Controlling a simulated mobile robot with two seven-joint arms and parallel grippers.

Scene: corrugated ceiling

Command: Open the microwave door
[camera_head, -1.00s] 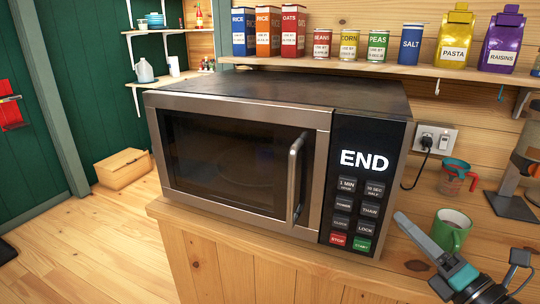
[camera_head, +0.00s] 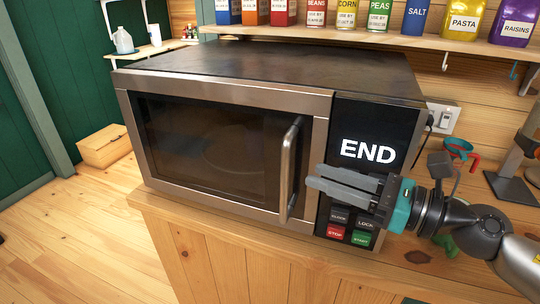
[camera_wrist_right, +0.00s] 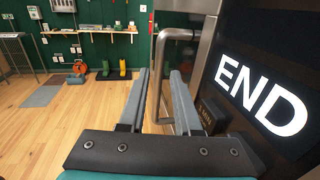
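The microwave (camera_head: 225,87) stands on the wooden counter with its dark glass door (camera_head: 205,150) closed. Its vertical metal handle (camera_head: 288,165) is on the right side of the door and shows in the right wrist view (camera_wrist_right: 161,90). My right gripper (camera_head: 312,176) reaches in from the right, across the button panel, with its fingertips just right of the handle. In the right wrist view my gripper (camera_wrist_right: 161,71) is open, and the handle bar appears between the two fingers. I see no contact with the handle. My left gripper is not in view.
The button panel (camera_head: 363,152) reads END, and my gripper covers some buttons. A shelf (camera_head: 400,40) with boxes, cans and bags runs above. Open floor (camera_head: 70,225) lies to the left.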

